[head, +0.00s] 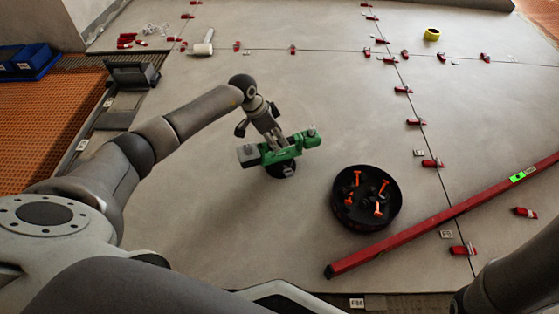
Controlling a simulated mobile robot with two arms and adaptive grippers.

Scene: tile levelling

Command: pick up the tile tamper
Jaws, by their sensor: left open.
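The tile tamper (297,144) is a green tool with a grey block at its left end and a dark round base, standing on the grey tiles near the middle of the head view. My left gripper (275,138) is at the tamper's green body, coming down from above and behind it. Its fingers are open. They partly overlap the tamper in the picture, and I cannot tell whether they touch it. My right gripper is out of view.
A black round tub (338,212) with orange-handled pieces stands right of the tamper. Red clips line the tile joints.

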